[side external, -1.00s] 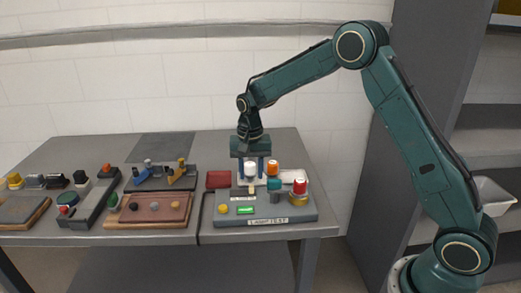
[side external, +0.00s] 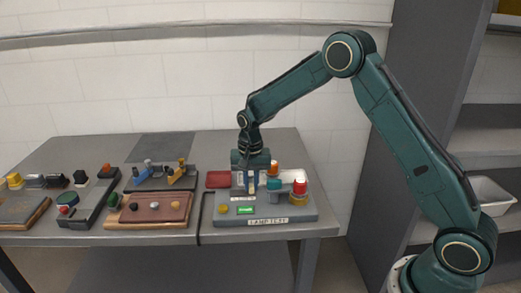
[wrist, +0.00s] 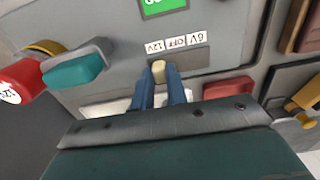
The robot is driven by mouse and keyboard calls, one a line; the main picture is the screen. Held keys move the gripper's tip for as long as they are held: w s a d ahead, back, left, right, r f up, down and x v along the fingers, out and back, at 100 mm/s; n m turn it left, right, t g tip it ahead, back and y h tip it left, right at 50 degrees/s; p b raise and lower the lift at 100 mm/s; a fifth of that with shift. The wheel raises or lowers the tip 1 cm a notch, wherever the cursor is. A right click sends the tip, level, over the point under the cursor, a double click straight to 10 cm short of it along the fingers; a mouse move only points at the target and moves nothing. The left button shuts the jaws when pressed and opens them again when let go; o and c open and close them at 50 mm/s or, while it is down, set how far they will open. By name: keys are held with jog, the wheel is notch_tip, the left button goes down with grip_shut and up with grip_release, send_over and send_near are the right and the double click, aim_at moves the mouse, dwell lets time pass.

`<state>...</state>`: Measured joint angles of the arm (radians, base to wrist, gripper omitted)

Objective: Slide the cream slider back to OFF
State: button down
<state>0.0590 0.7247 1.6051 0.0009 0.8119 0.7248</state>
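The cream slider (wrist: 158,72) stands in a dark slot on the grey lamp test panel (wrist: 110,20), below the 12V label (wrist: 155,46) in the wrist view. The OFF label (wrist: 176,42) and the 6V label (wrist: 197,38) lie to the right of it, and the slot continues that way. My gripper (wrist: 160,80) is down at the panel, with one blue finger on each side of the slider. I see no clear gap, but cannot tell whether they press on it.
Close by on the panel are a teal knob (wrist: 75,70), a red-capped knob (wrist: 20,82), a green lit display (wrist: 165,5) and a red block (wrist: 228,88). An orange knob (side external: 273,168) stands behind. Other panels with levers and knobs fill the table's left (side external: 150,208).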

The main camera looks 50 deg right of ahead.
aim_at(243, 192)
jog(key=shift+w+a, duration=0.9)
jog(key=c, duration=1.4)
grip_release()
jog(key=shift+r, duration=0.1)
notch_tip(243, 192, up, 14)
